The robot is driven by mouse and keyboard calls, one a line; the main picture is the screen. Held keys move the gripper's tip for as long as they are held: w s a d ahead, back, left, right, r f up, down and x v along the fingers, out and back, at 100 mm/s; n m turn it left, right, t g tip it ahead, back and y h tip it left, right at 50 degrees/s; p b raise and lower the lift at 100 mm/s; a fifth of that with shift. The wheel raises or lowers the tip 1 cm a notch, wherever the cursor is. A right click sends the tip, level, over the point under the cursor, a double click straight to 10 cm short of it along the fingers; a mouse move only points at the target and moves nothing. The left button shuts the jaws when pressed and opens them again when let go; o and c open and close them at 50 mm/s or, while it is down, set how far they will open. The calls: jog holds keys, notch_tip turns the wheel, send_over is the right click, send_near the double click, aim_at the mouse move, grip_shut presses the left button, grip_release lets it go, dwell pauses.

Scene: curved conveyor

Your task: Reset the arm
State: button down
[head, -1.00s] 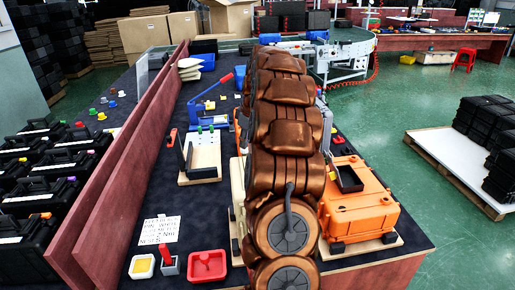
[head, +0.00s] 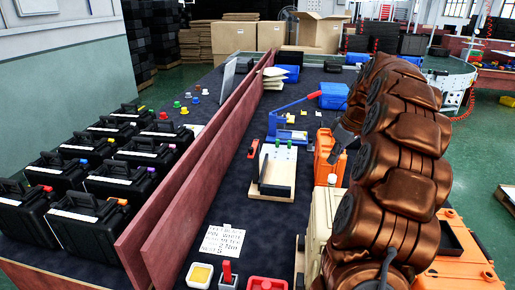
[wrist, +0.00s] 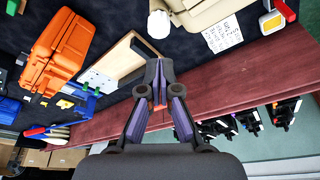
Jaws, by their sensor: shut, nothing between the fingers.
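My arm (head: 387,160) rises on the right of the head view and bends over, with its near links large in front. My gripper (wrist: 157,84) shows in the wrist view with its two fingers together and nothing between them. It is above the workbench, seen over the dark red divider (wrist: 215,85) and the wooden fixture board (wrist: 113,64). In the head view the fingers cannot be made out clearly behind and beside the arm.
The divider (head: 205,165) runs along the bench, with several black cases (head: 92,222) left of it. Right of it are the fixture board (head: 270,180), a blue press (head: 290,125), a paper note (head: 222,239), small bins and orange cases (head: 462,262) partly hidden by my arm.

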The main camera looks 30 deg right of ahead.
jog(key=shift+s+r, duration=0.3)
jog(key=shift+s, duration=0.35)
jog(key=s+a+f+g, duration=0.1)
jog(key=s+a, duration=0.2)
jog(key=a, duration=1.1)
jog(key=s+a+g, duration=0.1)
jog(key=s+a, duration=0.2)
jog(key=a, duration=1.1)
jog(key=s+a+f+m+g, duration=0.1)
jog(key=s+a+f, duration=0.1)
jog(key=s, duration=0.5)
jog(key=s+a+f+g, duration=0.1)
jog(key=s+a+f, duration=0.2)
jog(key=s+a, duration=0.2)
jog(key=s+a+f+m+g, duration=0.1)
jog(key=s+a, duration=0.3)
jog(key=s, duration=0.5)
jog(key=shift+a+f+m+h, duration=0.15)
jog(key=shift+f+m+h, duration=0.2)
jog(key=shift+f, duration=0.45)
jog(key=shift+s, duration=0.1)
